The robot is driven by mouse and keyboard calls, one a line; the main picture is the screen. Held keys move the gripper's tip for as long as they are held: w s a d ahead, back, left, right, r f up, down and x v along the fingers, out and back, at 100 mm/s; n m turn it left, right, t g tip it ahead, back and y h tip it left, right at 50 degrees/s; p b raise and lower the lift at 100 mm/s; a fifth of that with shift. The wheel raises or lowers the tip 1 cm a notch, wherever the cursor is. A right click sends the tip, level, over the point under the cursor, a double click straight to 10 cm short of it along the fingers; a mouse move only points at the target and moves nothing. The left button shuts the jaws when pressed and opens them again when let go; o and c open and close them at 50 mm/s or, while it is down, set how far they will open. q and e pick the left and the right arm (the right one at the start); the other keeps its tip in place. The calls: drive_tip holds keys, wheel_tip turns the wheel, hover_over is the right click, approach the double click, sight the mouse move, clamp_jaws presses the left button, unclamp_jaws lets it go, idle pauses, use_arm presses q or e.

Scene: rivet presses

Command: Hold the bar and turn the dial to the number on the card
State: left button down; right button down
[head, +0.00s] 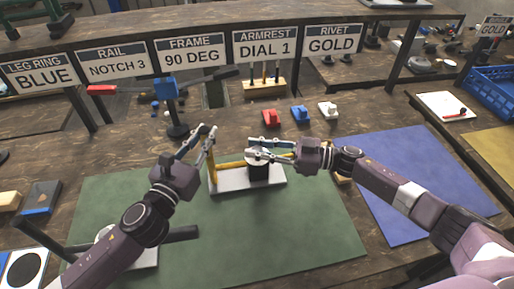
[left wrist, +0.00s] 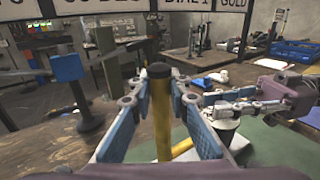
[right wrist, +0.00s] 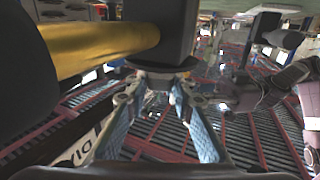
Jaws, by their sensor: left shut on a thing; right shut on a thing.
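The armrest fixture has a pale base plate (head: 232,184), a yellow bar (head: 212,172) standing at its left end, and a black block (head: 262,171) with a dial on top. My left gripper (head: 208,131) is shut on the upright yellow bar, whose dark top shows between the fingers in the left wrist view (left wrist: 162,108). My right gripper (head: 253,150) is shut on the dial, reaching in from the right. In the right wrist view its fingers meet at a dark round part (right wrist: 160,72). Dial marks are unreadable. The card (head: 265,45) reads ARMREST DIAL 1.
The fixture stands on a green mat (head: 320,225); a blue mat (head: 400,170) lies to its right. Red (head: 271,117), blue (head: 301,114) and white (head: 328,109) small blocks sit behind. A blue flag-like stand (head: 166,88) is at the back left.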

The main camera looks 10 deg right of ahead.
drive_tip(key=shift+f+g, duration=0.1)
drive_tip(key=shift+g, duration=0.2)
drive_tip(key=c, duration=1.6)
unclamp_jaws()
drive_tip(key=shift+d, duration=0.1)
drive_tip(key=v, duration=1.1)
drive_tip(key=shift+s+d, duration=0.2)
drive_tip(key=shift+d, duration=0.15)
